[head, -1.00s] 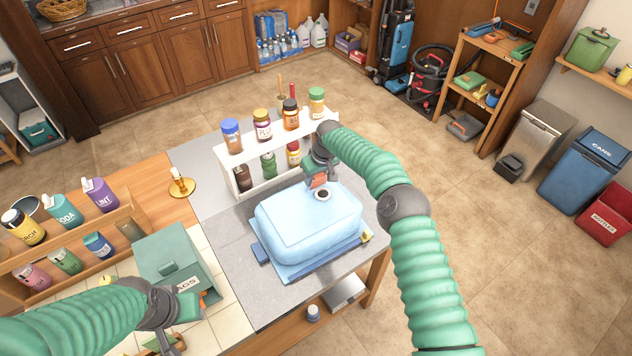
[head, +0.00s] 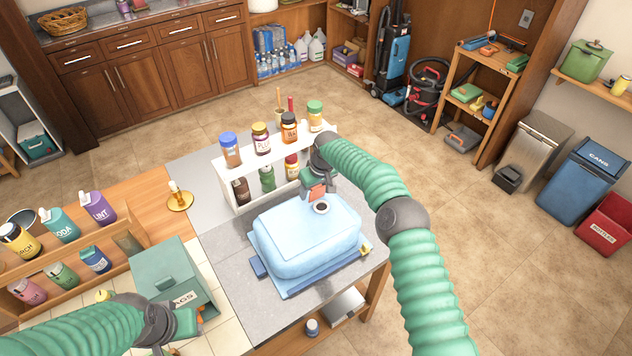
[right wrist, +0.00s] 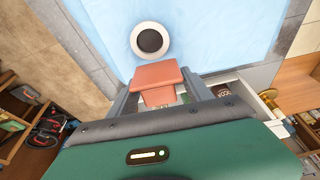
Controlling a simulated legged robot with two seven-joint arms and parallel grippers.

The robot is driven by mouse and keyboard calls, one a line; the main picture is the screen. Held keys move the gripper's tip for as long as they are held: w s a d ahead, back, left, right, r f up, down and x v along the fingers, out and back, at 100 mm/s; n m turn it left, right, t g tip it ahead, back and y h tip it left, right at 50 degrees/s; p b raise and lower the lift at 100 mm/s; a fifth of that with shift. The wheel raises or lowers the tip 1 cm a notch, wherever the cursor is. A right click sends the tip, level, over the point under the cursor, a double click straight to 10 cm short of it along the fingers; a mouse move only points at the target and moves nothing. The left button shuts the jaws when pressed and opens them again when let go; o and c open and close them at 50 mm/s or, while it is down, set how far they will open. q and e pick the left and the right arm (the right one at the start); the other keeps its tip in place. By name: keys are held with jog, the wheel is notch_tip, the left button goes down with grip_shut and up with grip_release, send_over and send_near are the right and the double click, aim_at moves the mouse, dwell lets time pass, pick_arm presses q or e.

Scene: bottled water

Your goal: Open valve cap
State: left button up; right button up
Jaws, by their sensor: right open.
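A light blue, rounded water container (head: 300,243) lies on a blue tray (head: 322,280) on the grey counter. Its valve cap (head: 321,207), a white ring with a black centre, is on top near the far edge; in the right wrist view the valve cap (right wrist: 149,41) is fully visible. My right gripper (head: 318,193) is just beyond the cap, close above the container.
A white rack (head: 232,197) with several jars stands behind the container. A brass candle holder (head: 180,200) and the green box (head: 168,270) are to the left. A wooden rack (head: 70,262) of bottles is further left.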

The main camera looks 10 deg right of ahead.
jog(key=b+v, duration=0.2)
jog(key=v, duration=1.4)
jog(key=shift+s, duration=0.1)
jog(key=s+f+m, duration=0.1)
jog(key=s+f, duration=0.2)
jog(key=s, duration=0.8)
jog(key=s+d+f+m, duration=0.1)
jog(key=s+f, duration=0.2)
jog(key=s, duration=0.8)
jog(key=s+f+m+h, duration=0.1)
jog(key=s+f, duration=0.2)
jog(key=s, duration=0.9)
jog(key=shift+d, duration=0.25)
